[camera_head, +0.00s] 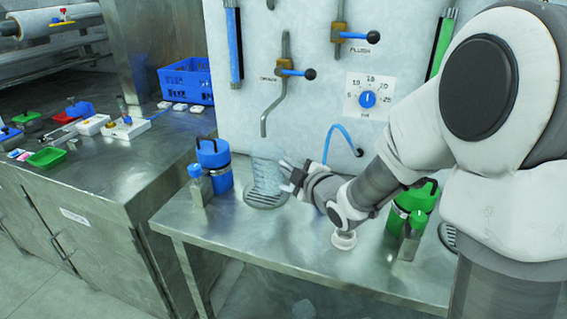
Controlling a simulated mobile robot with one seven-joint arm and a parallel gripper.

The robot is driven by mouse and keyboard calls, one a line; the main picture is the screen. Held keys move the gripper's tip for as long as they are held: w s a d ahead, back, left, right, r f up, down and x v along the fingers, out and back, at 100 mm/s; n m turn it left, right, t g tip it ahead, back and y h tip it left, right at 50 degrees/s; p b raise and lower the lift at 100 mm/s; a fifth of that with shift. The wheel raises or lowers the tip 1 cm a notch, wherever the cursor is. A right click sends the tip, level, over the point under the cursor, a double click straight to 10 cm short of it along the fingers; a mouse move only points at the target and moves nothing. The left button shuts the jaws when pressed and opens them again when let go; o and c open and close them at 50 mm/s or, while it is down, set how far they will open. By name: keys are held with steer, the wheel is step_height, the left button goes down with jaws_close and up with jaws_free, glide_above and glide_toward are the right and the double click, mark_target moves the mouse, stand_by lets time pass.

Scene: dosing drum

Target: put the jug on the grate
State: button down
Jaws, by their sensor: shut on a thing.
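The jug (267,170) is clear and faintly blue, seen through against the white panel. It appears upright at the left grate (264,204), a round slotted drain set in the steel table. I cannot tell whether its base touches the grate or hovers just over it. My gripper (289,176) comes in from the right and is shut on the jug at its right side. The exact grip is small and hard to see.
A blue canister (214,168) stands close left of the jug. A bent spout pipe (272,105) hangs above it. A green canister (414,204) and a second grate (449,236) are at the right. A blue hose (337,136) arches behind my gripper. The table's front strip is clear.

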mark_target(276, 173)
steer(key=x, duration=0.2)
steer(key=shift+w+a+r, duration=0.15)
steer(key=shift+w+r, duration=0.05)
steer(key=shift+w, duration=0.2)
steer(key=shift+f+b, duration=0.4)
steer(key=shift+f, duration=1.35)
steer(key=shift+f, duration=0.1)
steer(key=c, duration=0.8)
jaws_free()
steer(key=shift+c, duration=0.2)
